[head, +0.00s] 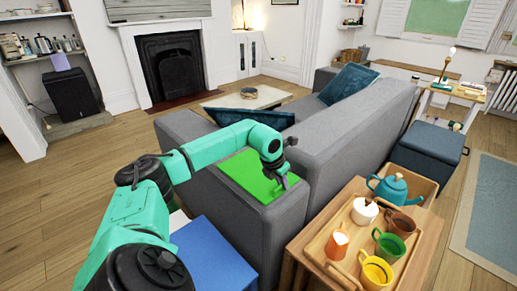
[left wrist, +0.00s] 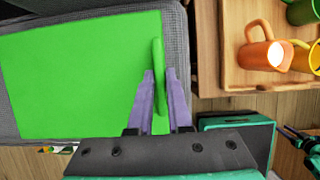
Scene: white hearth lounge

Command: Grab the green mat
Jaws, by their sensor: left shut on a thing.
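The green mat (head: 252,175) lies flat on the arm of the grey sofa. In the left wrist view the mat (left wrist: 75,85) fills the left half, and its right edge is folded up into a thin ridge. My left gripper (head: 282,180) is at the mat's right edge, over the sofa arm. Its two purple fingers (left wrist: 160,75) are shut on that raised edge, one on each side. Most of the mat still rests on the sofa.
A wooden side table (head: 338,193) to the right bears a tray with an orange jug (head: 338,244), a yellow mug (head: 375,272), a green mug (head: 388,246) and a teal teapot (head: 388,189). A blue box top (head: 212,258) shows in front of the sofa (head: 255,225). Dark teal cushions lie on the sofa.

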